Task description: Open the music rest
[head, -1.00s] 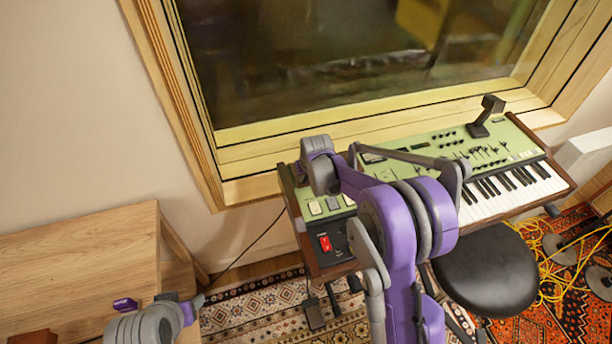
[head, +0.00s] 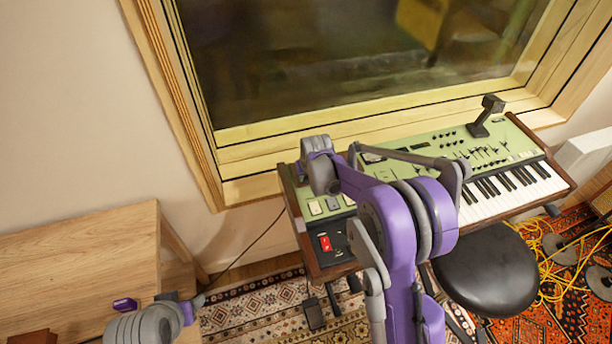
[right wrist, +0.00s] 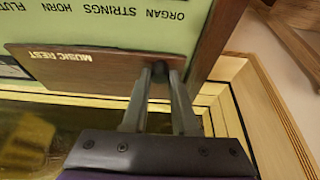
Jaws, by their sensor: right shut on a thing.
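The music rest (right wrist: 90,68), a brown wooden panel with its lettering upside down, shows in the right wrist view along the keyboard's green panel. A dark round knob (right wrist: 160,68) is at its right end. My right gripper (right wrist: 161,82) is shut with its grey fingertips around this knob. In the head view the keyboard (head: 480,160) stands under the window, and my right arm covers its back left part. The rest cannot be made out there. My left arm shows at the lower left, but its fingers cannot be made out.
A wooden table (head: 75,260) stands at the left. A black round stool (head: 487,270) is before the keyboard. A black stand (head: 485,118) rises from the keyboard's back right. The wooden window frame (head: 370,118) is close behind. Yellow cables (head: 550,265) lie on the rug.

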